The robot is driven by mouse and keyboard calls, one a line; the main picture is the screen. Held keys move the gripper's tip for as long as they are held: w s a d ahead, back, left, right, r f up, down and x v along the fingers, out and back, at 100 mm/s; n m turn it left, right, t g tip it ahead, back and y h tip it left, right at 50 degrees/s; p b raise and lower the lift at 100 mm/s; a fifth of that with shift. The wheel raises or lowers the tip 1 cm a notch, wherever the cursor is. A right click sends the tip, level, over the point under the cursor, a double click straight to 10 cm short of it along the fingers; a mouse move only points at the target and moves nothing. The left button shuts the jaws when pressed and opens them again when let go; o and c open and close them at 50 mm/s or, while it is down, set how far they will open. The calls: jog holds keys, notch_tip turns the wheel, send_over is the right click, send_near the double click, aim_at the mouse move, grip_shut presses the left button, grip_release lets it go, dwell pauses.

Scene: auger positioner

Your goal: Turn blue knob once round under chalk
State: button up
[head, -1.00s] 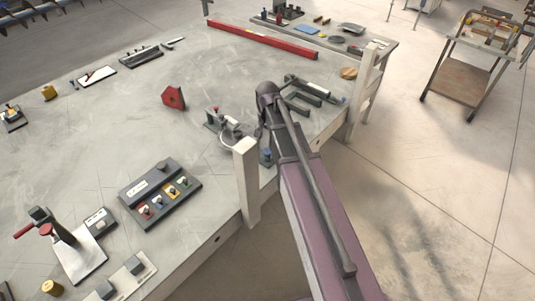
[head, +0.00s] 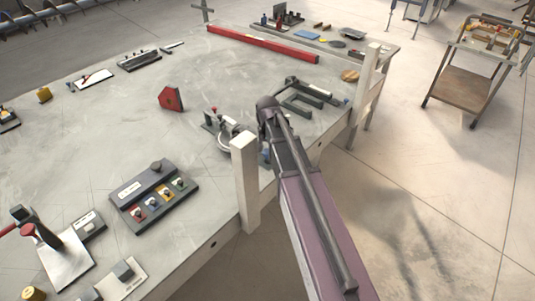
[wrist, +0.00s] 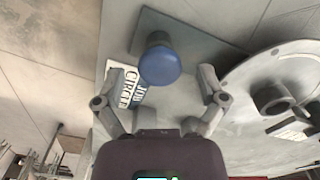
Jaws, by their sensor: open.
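The blue knob (wrist: 160,66) stands on a dark square plate (wrist: 203,38) in the wrist view, its round top facing the camera. My gripper (wrist: 160,93) is open, its two fingers apart to the left and right of the knob and nearer the camera. I see no contact with the knob. A pale round disc (wrist: 250,75) with a grey hub lies to the right. In the head view, a bit of the blue knob (head: 266,153) shows beside a white post; my arm hides the gripper. I cannot make out the chalk for certain.
A label (wrist: 133,84) lies beside the plate near the left finger. The white post (head: 245,180) stands close to my arm at the bench edge. A panel with coloured knobs (head: 153,198) and a red block (head: 170,98) are on the bench.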

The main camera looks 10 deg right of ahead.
jog(key=shift+f, duration=0.2)
jog(key=c, duration=1.2)
jog(key=shift+o, duration=0.2)
jog(key=shift+n, duration=0.4)
jog(key=n, duration=0.6)
jog(key=shift+s, duration=0.1)
jog(key=n, duration=0.6)
